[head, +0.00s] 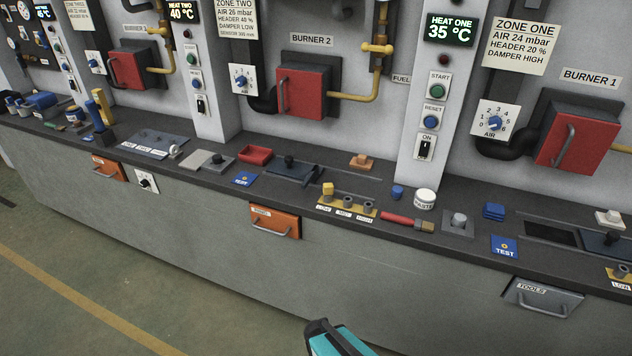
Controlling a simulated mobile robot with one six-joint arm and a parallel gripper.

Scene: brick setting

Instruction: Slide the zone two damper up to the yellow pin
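Below the Burner 2 panel, a dark sliding damper plate (292,171) with a black knob lies on the counter, at the left part of a track running right. In front and to the right is a tan strip (338,205) labelled LOW, MID and HIGH. A teal and black part of my arm shows at the bottom edge; my gripper fingers are not visible.
A red tray (255,155) and blue TEST card (244,179) lie left of the damper. An orange block (361,161) is behind the track. A red-handled brush (405,222) and white-lidded jar (425,198) are right. Clear floor (180,290) lies before the counter.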

